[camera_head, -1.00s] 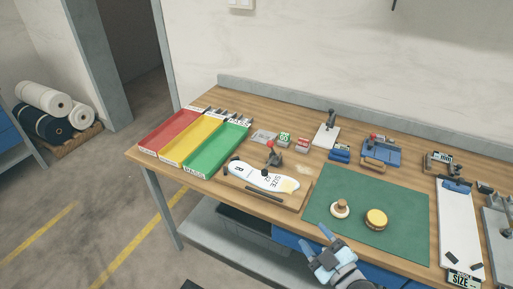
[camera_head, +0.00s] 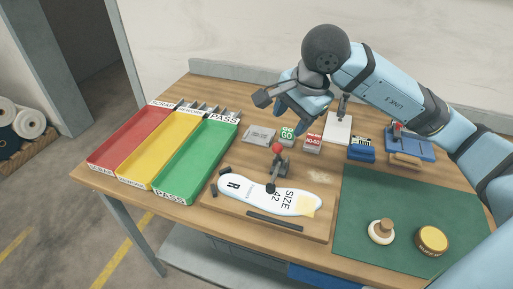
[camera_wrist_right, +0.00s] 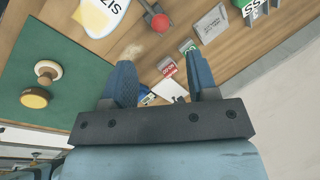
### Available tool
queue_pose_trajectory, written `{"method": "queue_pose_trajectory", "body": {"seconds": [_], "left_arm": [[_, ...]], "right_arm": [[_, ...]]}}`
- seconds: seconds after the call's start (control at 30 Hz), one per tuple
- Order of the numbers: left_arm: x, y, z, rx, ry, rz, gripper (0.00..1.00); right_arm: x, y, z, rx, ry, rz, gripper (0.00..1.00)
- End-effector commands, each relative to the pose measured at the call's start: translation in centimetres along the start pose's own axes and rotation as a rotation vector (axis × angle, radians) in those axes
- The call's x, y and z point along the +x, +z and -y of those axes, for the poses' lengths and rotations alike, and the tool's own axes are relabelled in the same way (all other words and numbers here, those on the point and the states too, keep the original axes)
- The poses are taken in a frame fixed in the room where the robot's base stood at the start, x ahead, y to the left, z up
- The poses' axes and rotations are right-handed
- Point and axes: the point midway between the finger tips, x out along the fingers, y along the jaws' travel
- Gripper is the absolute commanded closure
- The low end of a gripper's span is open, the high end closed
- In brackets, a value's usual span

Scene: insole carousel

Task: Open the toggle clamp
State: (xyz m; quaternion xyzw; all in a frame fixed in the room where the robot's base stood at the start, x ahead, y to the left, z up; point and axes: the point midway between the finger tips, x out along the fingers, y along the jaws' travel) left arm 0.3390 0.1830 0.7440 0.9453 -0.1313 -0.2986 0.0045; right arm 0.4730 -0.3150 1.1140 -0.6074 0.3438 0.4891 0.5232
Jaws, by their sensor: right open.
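The toggle clamp (camera_head: 280,168), dark with a red knob, stands at the back edge of a wooden fixture board (camera_head: 318,229). Its knob stands up, and its dark arm reaches forward over a white insole (camera_head: 262,193) marked R and SIZE 42; I cannot tell whether its tip presses on it. In the right wrist view the red knob (camera_wrist_right: 159,22) shows at the top, beyond the fingertips. My right gripper (camera_head: 275,103) is open and empty, in the air above and behind the clamp, apart from it. My left gripper is not in view.
Red, yellow and green trays (camera_head: 198,160) stand at the left. GO (camera_head: 287,134) and NO-GO (camera_head: 313,143) blocks sit behind the clamp. A green mat (camera_head: 376,215) at the right carries a wooden-knobbed stamp (camera_head: 381,232) and a round yellow tin (camera_head: 431,240).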

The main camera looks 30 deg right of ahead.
Motion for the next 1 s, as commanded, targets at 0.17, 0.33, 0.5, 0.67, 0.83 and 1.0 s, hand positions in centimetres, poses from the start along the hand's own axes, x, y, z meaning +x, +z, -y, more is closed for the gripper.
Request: {"method": "queue_pose_trajectory", "body": {"seconds": [0.17,0.33,0.5,0.67,0.83,1.0], "left_arm": [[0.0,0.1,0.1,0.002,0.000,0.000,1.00],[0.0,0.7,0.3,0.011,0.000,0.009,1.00],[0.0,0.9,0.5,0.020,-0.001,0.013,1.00],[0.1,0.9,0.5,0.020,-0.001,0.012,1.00],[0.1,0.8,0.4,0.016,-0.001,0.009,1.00],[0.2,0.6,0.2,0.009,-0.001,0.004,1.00]], "right_arm": [[1.1,-0.6,0.0,-0.004,0.000,-0.030,0.46],[4.3,-0.5,-0.1,-0.002,0.003,-0.025,0.46],[8.1,-0.6,-0.1,-0.002,0.003,-0.025,0.46],[11.0,-0.7,-0.1,-0.001,0.002,-0.024,0.46],[12.9,-0.8,0.0,-0.001,0.000,-0.025,0.46],[13.6,-0.8,0.0,-0.002,-0.002,-0.025,0.46]]}}
